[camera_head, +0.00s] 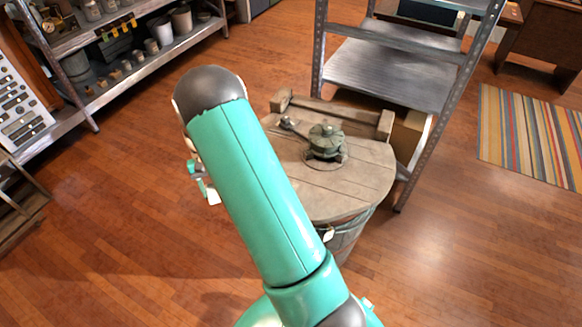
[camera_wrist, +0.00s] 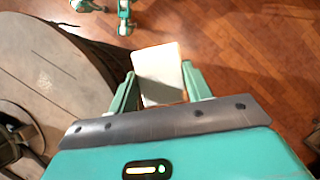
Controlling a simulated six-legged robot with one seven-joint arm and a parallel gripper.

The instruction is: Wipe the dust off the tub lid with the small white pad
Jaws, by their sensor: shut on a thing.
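My gripper (camera_wrist: 160,88) is shut on the small white pad (camera_wrist: 157,66) in the wrist view, with the pad between its two green fingers. The tub lid (camera_head: 360,172) is round, wooden and greyish brown, with a dark metal fitting (camera_head: 326,141) on top. The lid also shows at the left of the wrist view (camera_wrist: 55,65). The pad is to the side of the lid, apart from it, above the floor. In the head view my arm hides part of the lid's left side, and the gripper is mostly hidden. I cannot make out separate dust on the lid.
The tub (camera_head: 346,236) stands on a wooden floor. A metal shelf unit (camera_head: 385,75) stands close behind it. Shelves with pots (camera_head: 130,72) line the back left. A striped rug (camera_head: 535,135) lies at right.

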